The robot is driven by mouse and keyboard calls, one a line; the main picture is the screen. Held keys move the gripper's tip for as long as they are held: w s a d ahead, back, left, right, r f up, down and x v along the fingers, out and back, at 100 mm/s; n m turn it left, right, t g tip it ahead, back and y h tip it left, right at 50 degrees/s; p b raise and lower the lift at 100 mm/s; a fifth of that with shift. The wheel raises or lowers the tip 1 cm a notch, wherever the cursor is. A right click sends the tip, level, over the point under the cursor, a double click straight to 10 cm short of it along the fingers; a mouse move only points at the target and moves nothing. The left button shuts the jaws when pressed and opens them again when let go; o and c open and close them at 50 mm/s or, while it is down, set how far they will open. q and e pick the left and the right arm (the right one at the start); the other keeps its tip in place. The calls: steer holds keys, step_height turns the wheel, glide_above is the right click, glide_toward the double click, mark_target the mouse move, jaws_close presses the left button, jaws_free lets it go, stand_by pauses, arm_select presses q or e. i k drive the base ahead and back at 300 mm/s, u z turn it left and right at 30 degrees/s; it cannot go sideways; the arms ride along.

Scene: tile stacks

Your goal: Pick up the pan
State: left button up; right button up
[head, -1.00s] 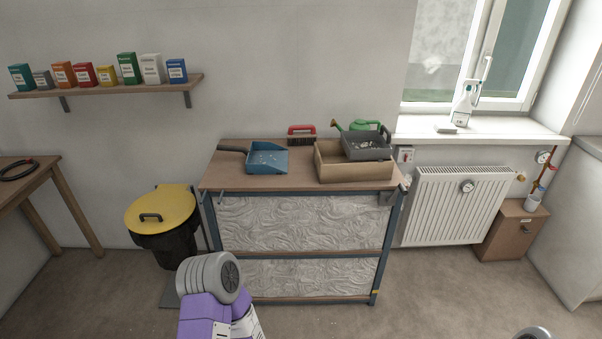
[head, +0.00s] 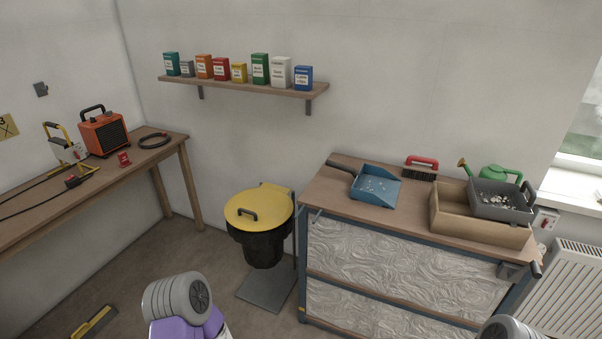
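The pan, a blue dustpan (head: 374,187) with a dark handle, lies on the left part of the wooden worktop (head: 335,199) in the head view. Small light bits lie in it. Its handle points to the left and back. Only a grey and purple part of my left arm shows at the bottom, left of the workbench, and a grey part of my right arm shows at the bottom right. Both grippers are out of view. Nothing touches the pan.
A red-handled brush (head: 421,167) lies behind the pan. A cardboard box (head: 480,222) with a grey tray (head: 499,205) and a green watering can (head: 498,172) stand to the right. A yellow-lidded bin (head: 259,209) stands left of the workbench. A table (head: 179,141) is at the left.

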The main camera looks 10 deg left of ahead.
mark_target(386, 198)
steer(key=u, duration=0.35)
steer(key=i, duration=0.8)
steer(key=z, duration=0.65)
steer(key=i, duration=0.65)
steer(key=z, duration=0.75)
